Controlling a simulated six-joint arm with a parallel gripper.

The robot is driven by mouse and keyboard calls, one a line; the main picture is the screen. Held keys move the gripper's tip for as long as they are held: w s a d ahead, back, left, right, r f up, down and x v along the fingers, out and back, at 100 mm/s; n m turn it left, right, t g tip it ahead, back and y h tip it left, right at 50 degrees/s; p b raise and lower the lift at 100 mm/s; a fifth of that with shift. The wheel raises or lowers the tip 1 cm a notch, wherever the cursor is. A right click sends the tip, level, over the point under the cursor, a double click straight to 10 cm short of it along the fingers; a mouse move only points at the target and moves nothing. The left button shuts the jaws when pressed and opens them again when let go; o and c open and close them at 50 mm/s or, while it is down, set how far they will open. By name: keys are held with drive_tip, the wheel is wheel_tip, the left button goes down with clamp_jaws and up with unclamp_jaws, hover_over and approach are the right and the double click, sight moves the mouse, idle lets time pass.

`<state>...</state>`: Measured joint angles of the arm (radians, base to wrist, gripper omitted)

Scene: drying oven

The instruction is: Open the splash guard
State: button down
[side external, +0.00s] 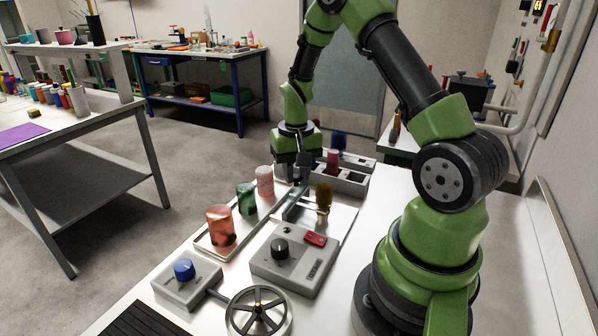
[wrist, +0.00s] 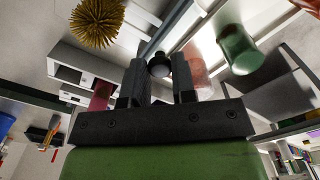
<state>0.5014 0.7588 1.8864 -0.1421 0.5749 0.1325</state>
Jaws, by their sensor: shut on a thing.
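My gripper (side external: 302,180) points down behind the grey control box in the side view, near the far end of a thin grey bar (side external: 292,208) that looks like part of the splash guard. In the wrist view my gripper (wrist: 159,72) has its two dark fingers closed around a round black knob (wrist: 159,65). A grey bar (wrist: 170,25) runs up and right from beside the knob. The guard's panel is hard to make out, and I cannot tell how far open it stands. The fingertips are partly hidden in the side view.
A tray (side external: 203,245) holds a red jar (side external: 221,226), a green jar (side external: 246,198) and a pink jar (side external: 265,181) left of the bar. A yellow brush (side external: 324,196) stands close on the right. The control box (side external: 290,262) and valve wheel (side external: 258,313) are in front.

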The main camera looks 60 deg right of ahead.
drive_tip(key=w, duration=0.3)
drive_tip(key=shift+w, duration=0.4)
drive_tip(key=c, duration=0.9)
unclamp_jaws()
drive_tip(key=shift+c, duration=0.2)
wheel_tip(320, 180, up, 10)
